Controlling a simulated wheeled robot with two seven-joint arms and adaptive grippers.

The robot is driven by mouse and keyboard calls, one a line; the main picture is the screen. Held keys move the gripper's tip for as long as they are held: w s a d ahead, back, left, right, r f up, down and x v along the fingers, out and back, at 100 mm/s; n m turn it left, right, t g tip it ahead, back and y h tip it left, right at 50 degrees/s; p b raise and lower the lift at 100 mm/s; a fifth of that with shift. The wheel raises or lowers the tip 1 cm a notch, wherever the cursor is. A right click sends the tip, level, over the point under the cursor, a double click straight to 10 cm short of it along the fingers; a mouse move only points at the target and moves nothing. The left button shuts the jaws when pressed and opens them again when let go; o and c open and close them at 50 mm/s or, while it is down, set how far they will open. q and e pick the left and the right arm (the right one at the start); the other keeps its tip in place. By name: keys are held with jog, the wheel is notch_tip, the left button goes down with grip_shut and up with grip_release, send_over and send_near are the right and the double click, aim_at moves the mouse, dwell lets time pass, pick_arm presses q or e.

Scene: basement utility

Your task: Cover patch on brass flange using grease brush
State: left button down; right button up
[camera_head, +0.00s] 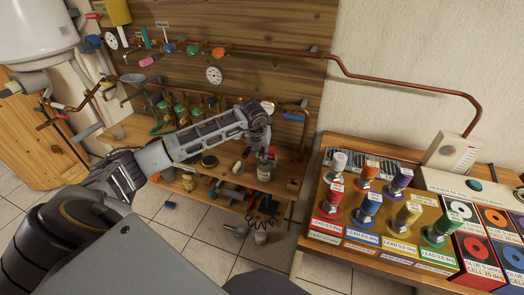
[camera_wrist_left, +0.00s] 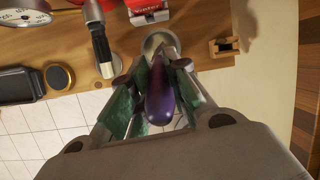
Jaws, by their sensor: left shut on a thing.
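My left gripper (camera_head: 263,143) reaches over the wooden workbench at the back. In the left wrist view my left gripper (camera_wrist_left: 155,88) is shut on a purple rounded handle (camera_wrist_left: 160,100), which I take to be the grease brush. Its bristles are hidden. Beyond the handle's far end is a pale round metal thing (camera_wrist_left: 157,40); I cannot tell whether the brush touches it or whether it is the flange. A dark disc with a brass-coloured rim (camera_wrist_left: 59,76) lies on the bench to the left. I cannot make out the patch. My right gripper is not in view.
A black tray (camera_wrist_left: 18,84), a gauge (camera_wrist_left: 25,12) and a small wooden block (camera_wrist_left: 223,47) are near the gripper. Copper pipes (camera_head: 400,83) run along the wall. A table of coloured spools (camera_head: 368,207) stands to the right. Tiled floor (camera_head: 190,240) lies below.

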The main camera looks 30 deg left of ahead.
pick_arm(q)
jog(key=shift+f, duration=0.1)
dwell(0.7)
jog(key=shift+f+b, duration=0.3)
jog(key=shift+b, duration=0.05)
dwell(0.6)
jog(key=shift+f, duration=0.1)
dwell(0.6)
jog(key=shift+r, duration=0.45)
jog(key=shift+r+p, duration=1.5)
jog(key=shift+r, duration=1.6)
jog(key=shift+m, duration=0.3)
